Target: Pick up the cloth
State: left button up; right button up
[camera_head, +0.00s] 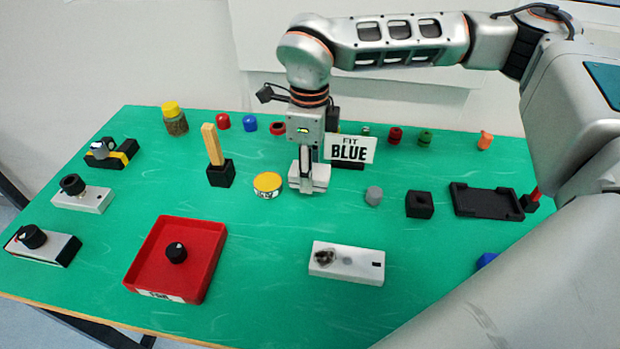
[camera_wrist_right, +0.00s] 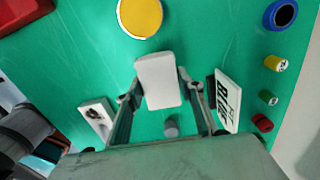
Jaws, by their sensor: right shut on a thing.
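The cloth (camera_wrist_right: 160,82) is a white, rounded, folded-looking pad held between the fingers of my right gripper (camera_head: 307,185). In the head view the cloth (camera_head: 318,176) shows at the fingertips, low over the green table. I cannot tell whether it still touches the table. In the right wrist view the fingers stand on either side of it. My left gripper is not in view.
A yellow-lidded tin (camera_head: 267,185) stands just left of the gripper and a "FIT BLUE" sign (camera_head: 350,149) just right behind it.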

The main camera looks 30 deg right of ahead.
notch_tip(320, 180, up, 17)
jog(key=p, duration=0.1)
jog(key=shift+f+p, duration=0.2)
jog(key=shift+p, duration=0.1)
